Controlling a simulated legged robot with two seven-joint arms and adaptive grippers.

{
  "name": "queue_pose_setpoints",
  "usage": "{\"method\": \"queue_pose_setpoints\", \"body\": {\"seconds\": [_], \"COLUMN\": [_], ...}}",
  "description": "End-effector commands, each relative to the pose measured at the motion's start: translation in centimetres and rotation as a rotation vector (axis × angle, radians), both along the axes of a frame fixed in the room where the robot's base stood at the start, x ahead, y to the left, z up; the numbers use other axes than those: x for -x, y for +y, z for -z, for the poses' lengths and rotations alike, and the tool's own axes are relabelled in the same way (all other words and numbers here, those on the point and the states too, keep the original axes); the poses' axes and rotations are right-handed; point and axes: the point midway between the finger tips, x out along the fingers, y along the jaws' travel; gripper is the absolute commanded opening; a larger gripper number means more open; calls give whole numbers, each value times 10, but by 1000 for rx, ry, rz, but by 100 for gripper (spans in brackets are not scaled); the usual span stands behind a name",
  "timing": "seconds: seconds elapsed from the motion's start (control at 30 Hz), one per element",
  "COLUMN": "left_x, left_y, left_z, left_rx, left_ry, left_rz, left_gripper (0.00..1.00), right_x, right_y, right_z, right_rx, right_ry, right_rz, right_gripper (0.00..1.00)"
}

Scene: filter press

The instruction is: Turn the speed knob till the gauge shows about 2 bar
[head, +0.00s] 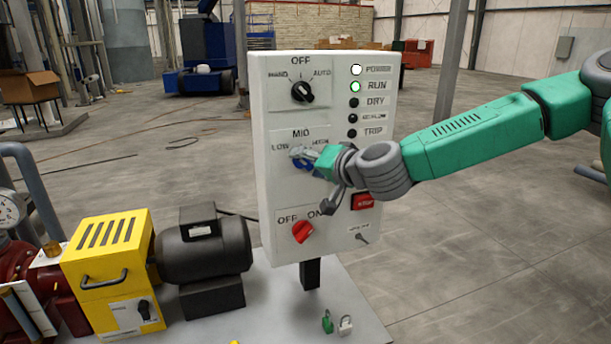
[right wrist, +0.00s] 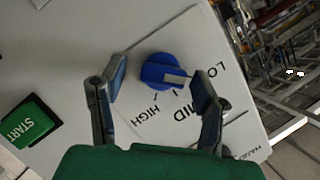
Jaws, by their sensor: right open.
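The blue speed knob (right wrist: 160,70) sits on the white control panel (head: 375,180), among the labels LOW, MID and HIGH. In the right wrist view its pale pointer bar lies towards the LOW side. My right gripper (right wrist: 158,80) is open, with one finger on each side of the knob; I cannot tell whether either touches it. In the head view the right gripper (head: 303,157) covers much of the knob. The gauge (head: 8,211) is cut off at the left edge and its reading is too small to tell. My left gripper is not in view.
A black selector knob (head: 302,92) is above and a red OFF/ON switch (head: 302,232) below. A red stop button (head: 363,202) and green START button (right wrist: 30,122) are nearby. The RUN lamp (head: 355,87) is lit green.

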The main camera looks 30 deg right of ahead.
Motion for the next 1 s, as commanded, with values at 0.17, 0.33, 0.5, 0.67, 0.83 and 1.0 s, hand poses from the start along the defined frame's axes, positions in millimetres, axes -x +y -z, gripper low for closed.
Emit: {"method": "queue_pose_setpoints", "body": {"seconds": [0.17, 0.33, 0.5, 0.67, 0.83, 1.0], "left_x": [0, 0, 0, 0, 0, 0], "left_y": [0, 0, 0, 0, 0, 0], "left_z": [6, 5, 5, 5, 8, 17], "left_rx": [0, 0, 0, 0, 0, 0], "left_ry": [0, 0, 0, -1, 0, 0], "left_rz": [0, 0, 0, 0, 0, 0], "left_gripper": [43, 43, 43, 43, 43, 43], "right_x": [-10, -10, -10, -10, -10, -10], "right_y": [1, 1, 1, 0, 0, -1], "right_z": [3, 2, 2, 3, 4, 7], "right_rx": [-1, -1, -1, -1, -12, -65], "right_ry": [0, 0, 0, 1, -1, -14], "right_rz": [-1, -1, -1, 0, 1, 2], "right_gripper": [57, 57, 29, 7, 8, 8]}}
